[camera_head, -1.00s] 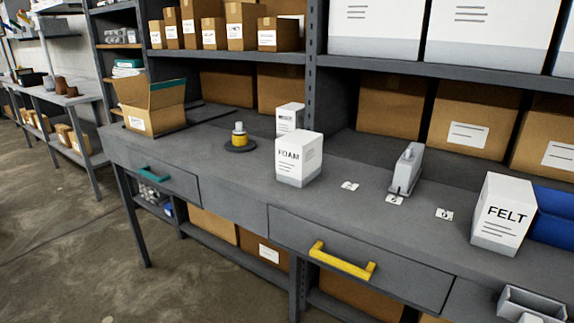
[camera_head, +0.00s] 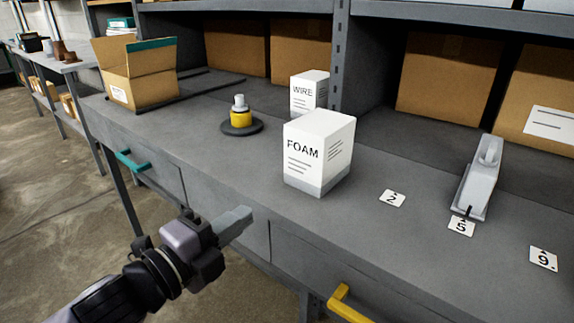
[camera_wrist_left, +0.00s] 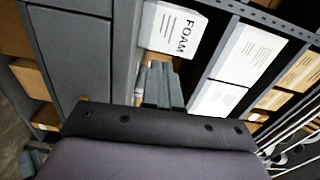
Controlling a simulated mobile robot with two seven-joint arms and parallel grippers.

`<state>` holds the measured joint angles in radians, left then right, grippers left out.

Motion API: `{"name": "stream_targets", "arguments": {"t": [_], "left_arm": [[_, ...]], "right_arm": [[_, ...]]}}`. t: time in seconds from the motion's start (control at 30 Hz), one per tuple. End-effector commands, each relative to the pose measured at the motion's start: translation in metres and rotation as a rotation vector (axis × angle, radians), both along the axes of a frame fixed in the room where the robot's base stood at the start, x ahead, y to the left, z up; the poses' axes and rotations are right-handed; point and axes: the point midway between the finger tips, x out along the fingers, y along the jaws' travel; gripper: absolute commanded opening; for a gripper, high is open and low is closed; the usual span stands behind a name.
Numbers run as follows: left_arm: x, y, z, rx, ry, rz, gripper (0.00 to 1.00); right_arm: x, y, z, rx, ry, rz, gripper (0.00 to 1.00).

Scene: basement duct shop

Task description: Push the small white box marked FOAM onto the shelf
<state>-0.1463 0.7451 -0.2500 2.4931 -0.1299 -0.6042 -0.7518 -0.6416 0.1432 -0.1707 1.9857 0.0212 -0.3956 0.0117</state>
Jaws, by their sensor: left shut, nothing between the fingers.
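The small white box marked FOAM (camera_head: 318,152) stands upright on the grey bench top, near its front edge, with a grey band at its base. It also shows in the left wrist view (camera_wrist_left: 172,28), just beyond the fingertips. My left gripper (camera_head: 240,220) is shut and empty in front of the bench, to the left of and nearer than the FOAM box, apart from it in the head view. In the left wrist view its closed fingers (camera_wrist_left: 160,82) point toward the box. The shelf (camera_head: 385,150) lies at the back of the bench behind an upright post. My right gripper is out of view.
A white WIRE box (camera_head: 309,92) stands behind the FOAM box. A yellow-and-black round object (camera_head: 241,118) is to the left, an open carton (camera_head: 138,85) farther left. A grey tool (camera_head: 481,178) and numbered cards (camera_head: 392,198) lie to the right. A yellow drawer handle (camera_head: 347,305) sticks out below.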

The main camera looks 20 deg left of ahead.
Motion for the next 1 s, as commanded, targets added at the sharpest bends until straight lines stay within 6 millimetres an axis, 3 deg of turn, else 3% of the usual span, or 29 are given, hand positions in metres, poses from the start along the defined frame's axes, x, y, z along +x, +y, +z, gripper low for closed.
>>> {"name": "stream_targets", "arguments": {"t": [0.17,0.37,1.0], "left_arm": [[-0.001,-0.002,0.008,0.042,-0.034,-0.010,0.00],[0.013,-0.006,0.009,0.040,-0.035,-0.007,0.00],[0.100,-0.039,0.009,0.038,-0.033,-0.008,0.00]], "right_arm": [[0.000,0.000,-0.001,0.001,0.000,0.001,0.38],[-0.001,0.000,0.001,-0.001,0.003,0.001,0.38],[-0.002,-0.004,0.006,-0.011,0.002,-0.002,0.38]]}}
